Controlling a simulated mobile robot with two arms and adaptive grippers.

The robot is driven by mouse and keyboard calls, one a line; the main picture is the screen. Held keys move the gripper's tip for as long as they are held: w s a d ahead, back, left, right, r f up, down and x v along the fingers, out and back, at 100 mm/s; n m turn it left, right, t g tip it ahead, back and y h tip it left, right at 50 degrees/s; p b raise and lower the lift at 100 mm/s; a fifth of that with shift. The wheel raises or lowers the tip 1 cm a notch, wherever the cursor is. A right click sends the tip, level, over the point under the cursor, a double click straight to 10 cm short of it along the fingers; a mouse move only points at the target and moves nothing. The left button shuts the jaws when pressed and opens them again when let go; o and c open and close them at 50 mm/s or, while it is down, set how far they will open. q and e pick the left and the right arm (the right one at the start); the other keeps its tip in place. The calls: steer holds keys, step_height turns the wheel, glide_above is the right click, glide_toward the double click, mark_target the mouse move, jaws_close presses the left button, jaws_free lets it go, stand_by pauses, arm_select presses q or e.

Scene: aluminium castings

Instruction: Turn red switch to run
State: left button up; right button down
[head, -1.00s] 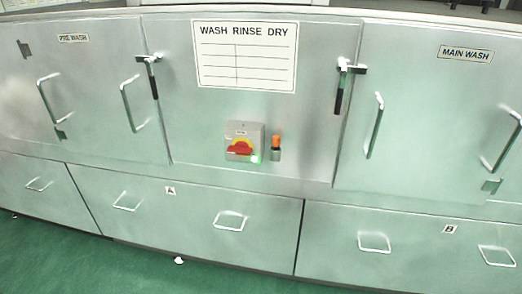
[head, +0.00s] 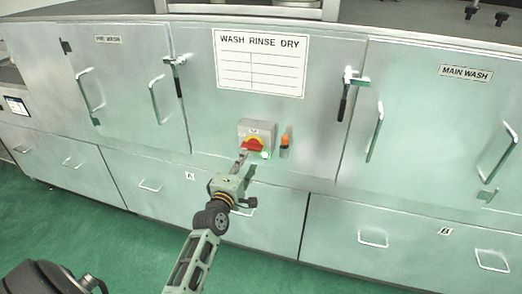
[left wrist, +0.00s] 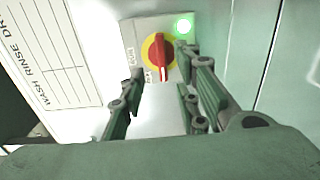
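The red switch (head: 254,145) is a red knob on a yellow disc, on a small grey box on the washer's front panel. A lit green lamp (head: 264,155) sits at the box's lower right. My left gripper (head: 243,160) is just in front of and below the switch. In the left wrist view the red switch (left wrist: 163,55) shows ahead between the spread fingers of my left gripper (left wrist: 164,66). These fingers are open and hold nothing; contact with the knob cannot be made out. Small labels beside the disc are too blurred to read. My right gripper is out of view.
An orange-topped device (head: 285,145) is mounted right of the switch box. A white WASH RINSE DRY sign (head: 262,62) is above. Door latches (head: 349,90) and bar handles (head: 374,131) stick out from the panels. Green floor (head: 90,225) is clear in front.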

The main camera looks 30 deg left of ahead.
mark_target(251, 149)
arm_select(q)
steer(key=x, duration=0.6)
steer(key=shift+w+a+f, duration=0.1)
steer(key=shift+w+f, duration=0.05)
steer(key=shift+w, duration=0.2)
steer(key=shift+c, duration=0.5)
jaws_close()
